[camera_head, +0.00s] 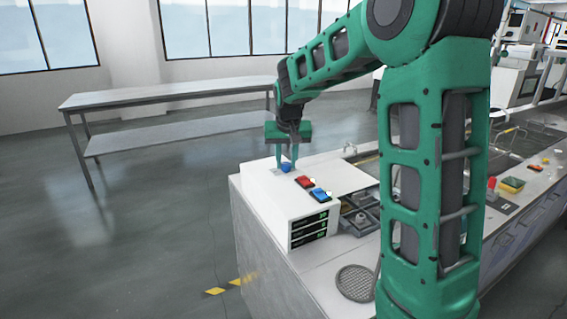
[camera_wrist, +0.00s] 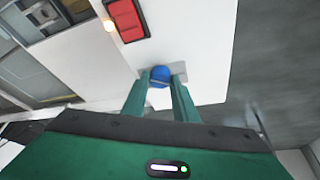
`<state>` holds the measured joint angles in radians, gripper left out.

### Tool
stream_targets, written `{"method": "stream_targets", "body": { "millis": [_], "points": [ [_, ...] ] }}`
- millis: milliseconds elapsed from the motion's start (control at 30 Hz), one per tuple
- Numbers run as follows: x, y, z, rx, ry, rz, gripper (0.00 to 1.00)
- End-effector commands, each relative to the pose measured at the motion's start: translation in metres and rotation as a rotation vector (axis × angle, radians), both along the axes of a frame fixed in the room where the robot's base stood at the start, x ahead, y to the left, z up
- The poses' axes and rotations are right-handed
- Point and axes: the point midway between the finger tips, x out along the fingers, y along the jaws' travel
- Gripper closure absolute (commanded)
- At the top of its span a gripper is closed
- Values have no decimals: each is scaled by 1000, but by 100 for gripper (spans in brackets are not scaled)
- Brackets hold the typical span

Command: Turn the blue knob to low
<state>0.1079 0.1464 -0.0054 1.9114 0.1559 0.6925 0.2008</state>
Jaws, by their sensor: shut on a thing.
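The blue knob (camera_head: 286,168) is on the top of the white control box (camera_head: 265,190), near its far left end. In the wrist view the knob (camera_wrist: 159,76) sits between the tips of my two green fingers. My gripper (camera_head: 286,163) points down at the knob from above and is shut on it; in the wrist view my gripper (camera_wrist: 162,84) has one finger on each side of it. A pale line crosses the knob's face, partly covered by the fingers. Any setting labels around the knob are too small or hidden to read.
A red rocker switch (camera_head: 305,182) and a blue switch (camera_head: 320,195) are beside the knob on the same box. Small green displays (camera_head: 309,231) are on its front. A metal tank (camera_head: 360,215) is to the right. A steel table (camera_head: 170,97) stands behind.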

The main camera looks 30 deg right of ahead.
Motion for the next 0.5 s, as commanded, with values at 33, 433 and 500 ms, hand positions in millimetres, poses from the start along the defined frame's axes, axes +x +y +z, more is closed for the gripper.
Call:
{"method": "stream_targets", "body": {
  "millis": [33, 433, 500],
  "points": [
    [3, 1, 3, -1, -12, 17, 96],
    [4, 1, 4, -1, -13, 60, 96],
    [4, 1, 4, -2, -12, 60, 96]
  ]
}}
